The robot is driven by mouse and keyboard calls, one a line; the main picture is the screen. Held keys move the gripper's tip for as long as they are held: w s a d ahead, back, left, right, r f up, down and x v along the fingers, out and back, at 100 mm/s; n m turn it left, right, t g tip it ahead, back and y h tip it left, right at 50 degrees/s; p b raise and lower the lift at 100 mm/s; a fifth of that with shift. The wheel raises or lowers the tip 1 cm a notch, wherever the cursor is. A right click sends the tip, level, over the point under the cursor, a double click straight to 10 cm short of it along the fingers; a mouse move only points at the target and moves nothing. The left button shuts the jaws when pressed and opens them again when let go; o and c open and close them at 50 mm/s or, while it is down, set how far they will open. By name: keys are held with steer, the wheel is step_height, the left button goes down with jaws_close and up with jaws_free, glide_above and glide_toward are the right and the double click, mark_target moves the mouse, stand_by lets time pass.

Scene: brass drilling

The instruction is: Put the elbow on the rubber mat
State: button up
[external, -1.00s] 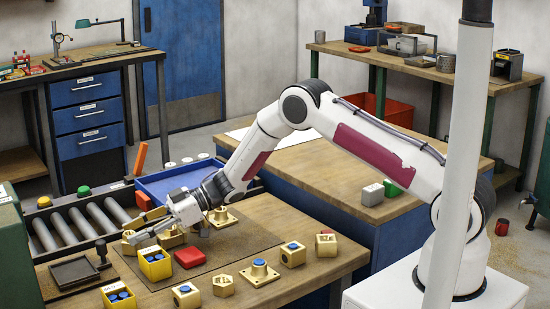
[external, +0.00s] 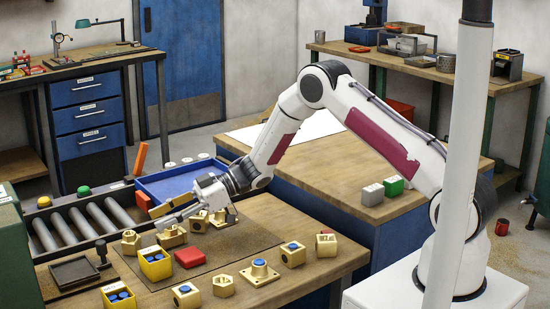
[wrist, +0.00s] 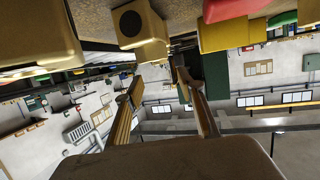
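Several brass fittings stand on the work table. One with a round opening (external: 130,242) is at the left, and another (external: 172,237) stands just right of it. I cannot tell for sure which one is the elbow. A dark flat mat (external: 228,246) lies on the table under and around several of the pieces. My gripper (external: 160,217) hangs low above the back-left fittings, tilted almost level, with its fingers pointing left. In the wrist view its fingers (wrist: 158,80) are apart with nothing between them. A brass block with a round dark hole (wrist: 138,22) shows beyond them.
Yellow bins (external: 155,264) with blue parts, a red block (external: 189,258) and a black tray (external: 75,273) are close by. A roller conveyor (external: 85,222) and a blue tray (external: 180,182) lie behind. More brass pieces (external: 260,271) stand along the front right.

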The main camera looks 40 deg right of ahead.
steer(key=shift+v, duration=2.15)
